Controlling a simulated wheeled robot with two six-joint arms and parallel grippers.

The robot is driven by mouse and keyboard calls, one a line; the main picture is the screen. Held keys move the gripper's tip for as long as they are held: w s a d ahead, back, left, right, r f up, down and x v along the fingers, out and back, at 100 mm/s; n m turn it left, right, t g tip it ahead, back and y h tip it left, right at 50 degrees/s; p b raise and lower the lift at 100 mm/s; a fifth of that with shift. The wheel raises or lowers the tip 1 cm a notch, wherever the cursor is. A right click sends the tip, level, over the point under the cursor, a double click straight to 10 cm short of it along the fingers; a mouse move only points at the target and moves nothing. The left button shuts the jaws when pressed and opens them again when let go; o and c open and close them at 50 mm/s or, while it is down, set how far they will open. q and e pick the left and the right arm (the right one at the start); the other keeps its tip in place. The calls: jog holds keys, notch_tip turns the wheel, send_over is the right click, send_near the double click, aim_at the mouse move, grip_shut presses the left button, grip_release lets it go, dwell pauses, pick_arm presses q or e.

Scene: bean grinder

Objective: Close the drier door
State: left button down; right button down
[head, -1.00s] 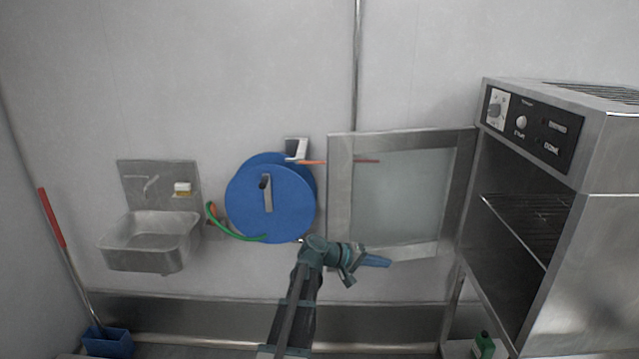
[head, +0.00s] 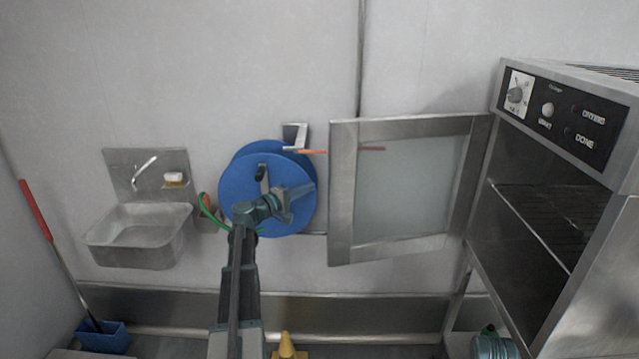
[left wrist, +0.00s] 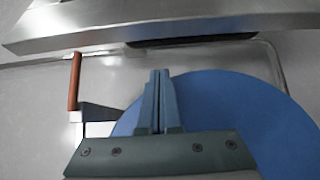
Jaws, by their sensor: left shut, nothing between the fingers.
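The drier (head: 600,140) stands at the right with its control panel at the top. Its door (head: 405,190), a steel frame around a glass pane, is swung wide open to the left. The wire shelf (head: 545,220) inside the drier is exposed. My left gripper (head: 302,190) is raised in front of the blue hose reel, left of the door's free edge and apart from it. Its fingers are shut and empty, as the left wrist view (left wrist: 158,100) shows. A steel edge, probably the door's (left wrist: 160,22), crosses the top of that view. My right gripper is not in view.
The blue hose reel (head: 240,195) with a green hose is on the wall behind my left gripper. A steel sink (head: 140,235) is further left. A red-handled tool stands in a blue bucket (head: 103,337). A yellow object (head: 286,347) is low at the front.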

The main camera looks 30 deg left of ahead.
pick_arm(q)
jog(key=x, duration=0.9)
jog(key=shift+w, duration=0.2)
jog(key=shift+d, duration=0.1)
